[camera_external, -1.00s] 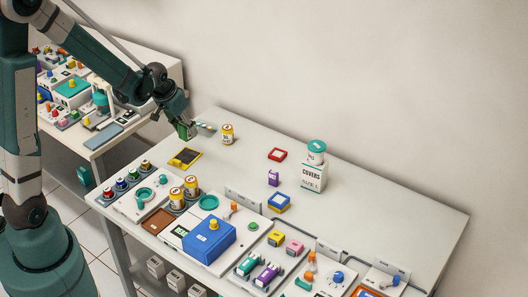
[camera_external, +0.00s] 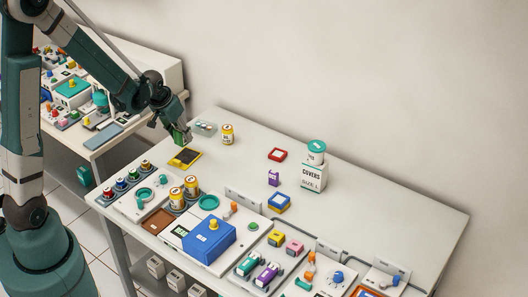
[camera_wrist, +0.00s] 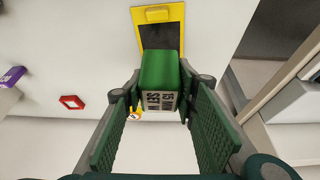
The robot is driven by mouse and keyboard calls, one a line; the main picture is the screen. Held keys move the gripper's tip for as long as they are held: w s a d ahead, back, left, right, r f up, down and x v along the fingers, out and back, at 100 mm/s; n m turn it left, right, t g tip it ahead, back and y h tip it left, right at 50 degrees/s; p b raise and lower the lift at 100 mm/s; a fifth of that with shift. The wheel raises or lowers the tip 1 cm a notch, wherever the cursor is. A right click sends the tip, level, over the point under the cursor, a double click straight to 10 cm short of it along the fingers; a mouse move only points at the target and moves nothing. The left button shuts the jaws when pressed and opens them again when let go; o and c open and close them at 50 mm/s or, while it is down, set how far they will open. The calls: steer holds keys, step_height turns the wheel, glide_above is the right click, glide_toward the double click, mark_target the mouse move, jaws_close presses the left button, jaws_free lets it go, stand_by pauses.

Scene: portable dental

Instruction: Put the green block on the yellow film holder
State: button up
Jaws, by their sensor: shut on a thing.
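The green block (camera_external: 181,139) is held in my gripper (camera_external: 179,134) above the back left part of the white table. In the wrist view the block (camera_wrist: 160,68) sits between the two fingertips of my gripper (camera_wrist: 160,88), with a printed label on its near face. The yellow film holder (camera_external: 195,154) lies flat on the table just below the block, a yellow frame with a dark inside. In the wrist view the holder (camera_wrist: 157,14) shows beyond the block, which hides part of it. I cannot tell how large the gap between them is.
A clear tray (camera_external: 206,128) and a yellow-labelled jar (camera_external: 227,134) stand just right of my gripper. A red frame (camera_external: 277,154), a purple box (camera_external: 274,178) and a white covers box (camera_external: 312,178) stand farther right. Equipment and a blue box (camera_external: 208,243) fill the front.

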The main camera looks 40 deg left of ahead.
mark_target(177, 137)
steer(key=shift+f, duration=1.4)
steer(key=shift+f+b, duration=0.55)
steer(key=shift+f, duration=1.55)
steer(key=shift+f, duration=0.1)
steer(key=o, duration=0.9)
steer(key=shift+r, duration=0.2)
steer(key=shift+p+v, duration=1)
steer(key=shift+v, duration=4.9)
steer(key=shift+s, duration=0.1)
